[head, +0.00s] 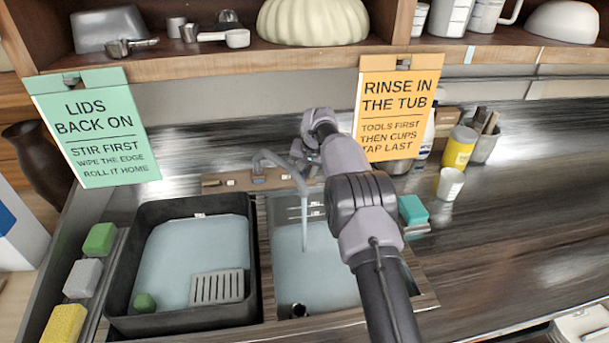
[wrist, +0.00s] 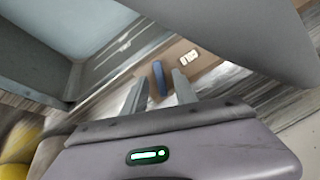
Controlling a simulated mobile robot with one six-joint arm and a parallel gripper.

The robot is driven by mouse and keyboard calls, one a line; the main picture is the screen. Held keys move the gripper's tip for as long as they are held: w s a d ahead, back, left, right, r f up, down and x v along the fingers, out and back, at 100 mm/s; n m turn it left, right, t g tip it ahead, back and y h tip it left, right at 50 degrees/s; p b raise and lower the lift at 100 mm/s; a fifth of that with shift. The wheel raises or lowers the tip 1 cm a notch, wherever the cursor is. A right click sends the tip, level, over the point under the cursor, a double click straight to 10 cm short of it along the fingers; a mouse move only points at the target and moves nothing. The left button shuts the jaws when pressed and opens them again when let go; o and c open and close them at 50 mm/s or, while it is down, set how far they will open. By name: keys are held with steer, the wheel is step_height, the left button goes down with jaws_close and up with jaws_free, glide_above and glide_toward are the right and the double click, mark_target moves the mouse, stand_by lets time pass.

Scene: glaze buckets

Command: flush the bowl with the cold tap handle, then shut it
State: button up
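The sink bowl (head: 290,270) is the right basin, with pale blue water or lining inside and a dark round drain near its front. The tap spout (head: 268,157) arches over it, and a thin stream of water (head: 304,222) falls into the bowl. In the wrist view the blue cold tap handle (wrist: 159,78) stands upright on a tan strip, between the fingertips of my gripper (wrist: 160,84). The fingers are apart, with narrow gaps seeming to show on both sides of the handle; contact is unclear. In the head view my arm hides the handle.
A dark tub (head: 128,262) with pale liquid, a slotted plate and a green piece stands left of the bowl. An orange sign (head: 395,105) and a green sign (head: 95,128) hang from the shelf. A teal sponge (head: 412,209) and white cup (head: 450,184) are on the right.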

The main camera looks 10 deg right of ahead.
steer(key=shift+x, duration=0.85)
jaws_close()
steer(key=shift+r+n+p, duration=0.3)
steer(key=shift+p, duration=0.65)
steer(key=shift+n+p, duration=0.5)
steer(key=shift+p, duration=0.3)
steer(key=shift+n+h+p, duration=0.3)
steer(key=shift+n+p, duration=0.05)
steer(key=shift+n, duration=0.05)
steer(key=shift+f, duration=0.3)
jaws_free()
